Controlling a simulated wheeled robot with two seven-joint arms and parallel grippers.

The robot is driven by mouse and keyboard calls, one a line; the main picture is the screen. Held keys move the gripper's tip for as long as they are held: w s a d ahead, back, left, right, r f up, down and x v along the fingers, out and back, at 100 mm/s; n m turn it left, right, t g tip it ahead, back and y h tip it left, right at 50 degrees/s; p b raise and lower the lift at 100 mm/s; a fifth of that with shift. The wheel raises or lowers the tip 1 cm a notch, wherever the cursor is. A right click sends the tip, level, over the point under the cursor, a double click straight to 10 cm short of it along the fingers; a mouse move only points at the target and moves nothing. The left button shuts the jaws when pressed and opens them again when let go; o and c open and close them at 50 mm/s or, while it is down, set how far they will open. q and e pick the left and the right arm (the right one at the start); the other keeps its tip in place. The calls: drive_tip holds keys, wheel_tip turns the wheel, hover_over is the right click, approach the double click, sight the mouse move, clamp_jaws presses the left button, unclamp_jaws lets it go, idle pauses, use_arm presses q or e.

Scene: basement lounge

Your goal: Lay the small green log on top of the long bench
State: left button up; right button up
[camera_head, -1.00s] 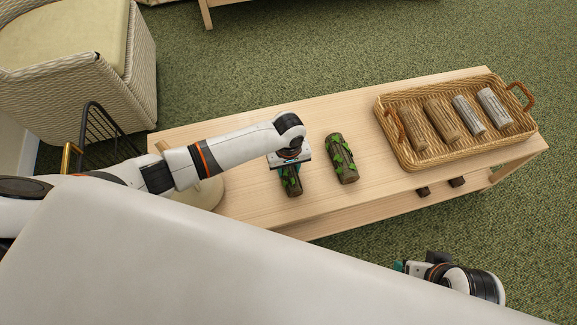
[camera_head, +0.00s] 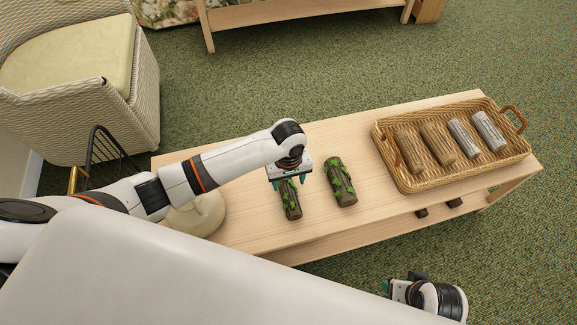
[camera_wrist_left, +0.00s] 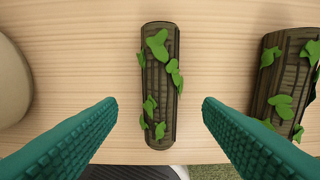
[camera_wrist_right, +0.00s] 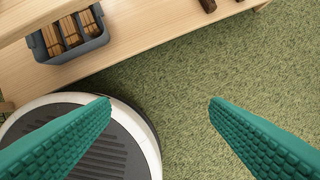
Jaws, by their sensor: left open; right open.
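The small green log (camera_head: 290,200), dark bark with green leaves, lies on the near wooden table (camera_head: 245,226). A thicker leafy log (camera_head: 341,182) lies to its right. My left gripper (camera_head: 290,182) is open above the far end of the small log. In the left wrist view the small log (camera_wrist_left: 160,85) lies between the two spread fingers, apart from both. The thicker log (camera_wrist_left: 285,80) is at that view's right edge. My right gripper (camera_wrist_right: 160,100) is open and empty over the floor. I cannot tell whether the near or the far table (camera_head: 270,14) is the long bench.
A wicker basket (camera_head: 383,134) with several brown and grey logs stands on the near table's right. A round pale object (camera_head: 197,213) sits left of the small log. A wicker armchair (camera_head: 125,75) is at left. Green carpet separates the two tables.

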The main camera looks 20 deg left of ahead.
sight(289, 191)
use_arm(q)
drive_tip(key=shift+r+p, duration=0.7)
drive_tip(key=shift+r, duration=1.95)
use_arm(e)
wheel_tip(289, 191, down, 6)
drive_tip(key=shift+s, duration=0.2)
